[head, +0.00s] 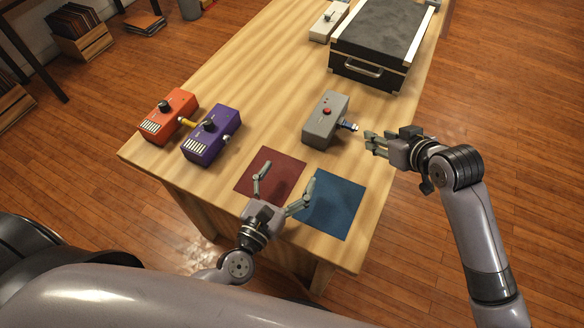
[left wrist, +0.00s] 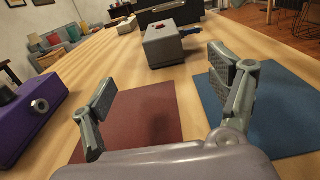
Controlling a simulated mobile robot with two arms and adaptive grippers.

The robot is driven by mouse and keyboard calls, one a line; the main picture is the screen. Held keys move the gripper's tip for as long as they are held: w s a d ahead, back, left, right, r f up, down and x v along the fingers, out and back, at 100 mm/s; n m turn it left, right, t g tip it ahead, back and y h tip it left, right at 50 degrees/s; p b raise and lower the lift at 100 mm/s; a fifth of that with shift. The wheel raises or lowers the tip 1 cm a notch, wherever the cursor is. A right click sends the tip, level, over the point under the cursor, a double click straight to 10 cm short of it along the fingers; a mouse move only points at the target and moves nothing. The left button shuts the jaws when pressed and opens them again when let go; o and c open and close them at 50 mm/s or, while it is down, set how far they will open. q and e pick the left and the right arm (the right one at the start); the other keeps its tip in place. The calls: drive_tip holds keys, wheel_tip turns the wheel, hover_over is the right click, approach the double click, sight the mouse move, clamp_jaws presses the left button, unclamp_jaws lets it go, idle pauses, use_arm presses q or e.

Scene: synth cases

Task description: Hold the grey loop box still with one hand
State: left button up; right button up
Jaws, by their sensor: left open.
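The grey loop box (head: 324,120) stands on the wooden table, with a red button on top and a blue plug (head: 348,126) at its right side. It also shows ahead in the left wrist view (left wrist: 163,48). My left gripper (head: 286,178) is open and empty over the red and blue mats, on the near side of the box and apart from it. Its spread fingers also show in the left wrist view (left wrist: 161,82). My right gripper (head: 368,141) is right of the box, close to the plug, with its fingers apart and nothing visible between them.
An orange pedal (head: 170,115) and a purple pedal (head: 211,135) stand at the left, with a yellow connector (head: 187,122) between them. A red mat (head: 270,170) and a blue mat (head: 336,212) lie near the front edge. A black case (head: 378,50) and a white box (head: 328,22) stand behind.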

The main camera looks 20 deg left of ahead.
sight(319, 126)
use_arm(q)
drive_tip(key=w+d, duration=0.1)
drive_tip(key=w, duration=0.4)
drive_tip(key=w+d, duration=0.1)
drive_tip(key=w, duration=0.5)
drive_tip(key=w+d, duration=0.1)
drive_tip(key=w, duration=0.5)
drive_tip(key=shift+d, duration=0.1)
drive_tip(key=shift+c, duration=0.6)
